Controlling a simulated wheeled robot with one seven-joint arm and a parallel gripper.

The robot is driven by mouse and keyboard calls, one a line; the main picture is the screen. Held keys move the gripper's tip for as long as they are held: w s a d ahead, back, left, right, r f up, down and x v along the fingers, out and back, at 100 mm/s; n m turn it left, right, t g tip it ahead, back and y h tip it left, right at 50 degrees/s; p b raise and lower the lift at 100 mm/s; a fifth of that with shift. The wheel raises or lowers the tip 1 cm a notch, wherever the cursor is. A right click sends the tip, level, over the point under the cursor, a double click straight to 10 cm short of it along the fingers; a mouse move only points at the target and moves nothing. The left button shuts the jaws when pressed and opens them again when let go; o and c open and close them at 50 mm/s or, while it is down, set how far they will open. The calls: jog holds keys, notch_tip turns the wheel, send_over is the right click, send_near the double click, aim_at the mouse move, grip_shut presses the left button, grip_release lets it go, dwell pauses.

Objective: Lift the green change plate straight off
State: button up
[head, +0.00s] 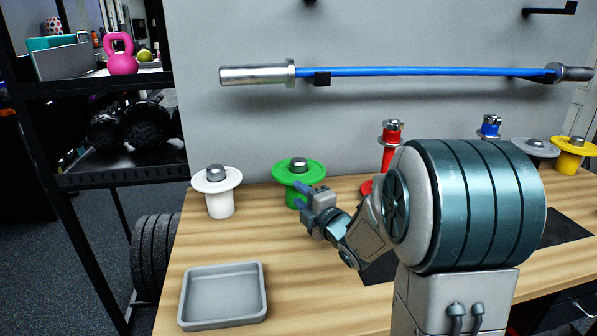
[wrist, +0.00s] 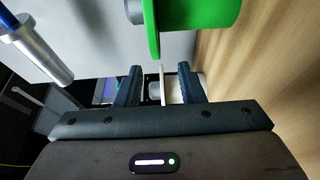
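The green change plate (head: 313,167) is a flat disc with a thicker green body below it, standing near the wall with a silver post top (head: 298,164) through its centre. My gripper (head: 300,195) is beside its near side, fingers pointing left, partly covering the body. In the wrist view, the green plate (wrist: 152,35) is at the top, its rim at a level between my two open fingers (wrist: 160,72). Nothing is held between them. I cannot tell whether a finger touches the plate.
A white plate (head: 216,184) on a post stands to the left. A grey tray (head: 223,296) lies front left on the wooden bench (head: 300,290). A red post (head: 391,135) stands right, partly behind my arm. A blue bar (head: 420,71) hangs on the wall.

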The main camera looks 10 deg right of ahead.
aim_at(287, 180)
jog(key=x, duration=0.3)
jog(key=shift+w+a, duration=0.15)
jog(key=shift+w, duration=0.2)
jog(key=shift+r+p+x, duration=0.15)
jog(key=shift+p+x, duration=0.25)
jog(key=shift+x, duration=0.95)
jog(key=shift+r+p+x, duration=0.1)
jog(key=shift+p+x, duration=0.25)
jog(key=shift+x, duration=1)
jog(key=shift+c, duration=0.2)
grip_shut()
jog(key=shift+r, duration=0.2)
